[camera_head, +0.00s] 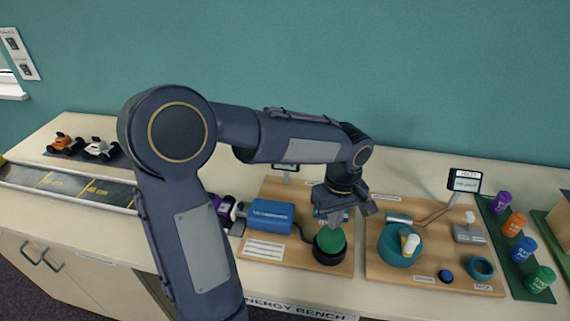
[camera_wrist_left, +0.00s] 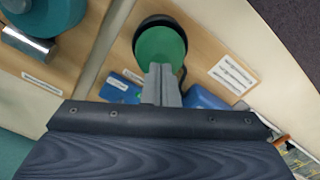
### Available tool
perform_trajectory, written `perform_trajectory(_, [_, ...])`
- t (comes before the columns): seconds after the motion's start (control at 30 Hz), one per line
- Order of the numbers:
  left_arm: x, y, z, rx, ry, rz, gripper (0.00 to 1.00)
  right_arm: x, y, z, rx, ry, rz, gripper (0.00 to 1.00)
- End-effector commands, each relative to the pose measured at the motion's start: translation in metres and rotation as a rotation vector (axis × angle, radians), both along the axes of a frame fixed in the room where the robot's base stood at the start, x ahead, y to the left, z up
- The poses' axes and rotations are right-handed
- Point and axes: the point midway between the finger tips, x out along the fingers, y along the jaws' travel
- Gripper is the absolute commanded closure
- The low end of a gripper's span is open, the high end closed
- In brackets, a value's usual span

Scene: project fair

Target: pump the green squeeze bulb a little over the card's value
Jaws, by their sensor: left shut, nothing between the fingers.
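The green squeeze bulb (camera_head: 331,240) sits in a round black base on a wooden board (camera_head: 290,258). It also shows in the left wrist view (camera_wrist_left: 160,44). My left gripper (camera_head: 333,222) points down at the top of the bulb, its fingers shut with nothing between them. In the left wrist view the fingertips (camera_wrist_left: 160,70) overlap the bulb's edge; I cannot tell whether they touch it. A blue box (camera_head: 270,215) stands left of the bulb. A small display (camera_head: 286,167) behind is partly hidden by my arm, and I cannot read a card value. My right gripper is not in view.
A second board at the right holds a teal round piece (camera_head: 400,246), a teal ring (camera_head: 481,267) and a display on a stand (camera_head: 464,181). Coloured cans (camera_head: 524,250) stand at the far right. Small toy cars (camera_head: 101,148) are at the left. My left arm hides part of the bench.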

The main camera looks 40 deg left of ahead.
Motion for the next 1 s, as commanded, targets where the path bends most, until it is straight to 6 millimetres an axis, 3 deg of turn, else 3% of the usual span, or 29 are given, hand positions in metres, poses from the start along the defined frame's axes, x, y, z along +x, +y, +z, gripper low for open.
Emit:
perform_trajectory(0.47, [0.000,0.000,-0.002,0.000,0.000,0.000,1.00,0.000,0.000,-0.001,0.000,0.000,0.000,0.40])
perform_trajectory(1.0, [0.000,0.000,-0.023,0.000,0.000,0.000,1.00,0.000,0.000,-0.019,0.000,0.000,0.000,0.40])
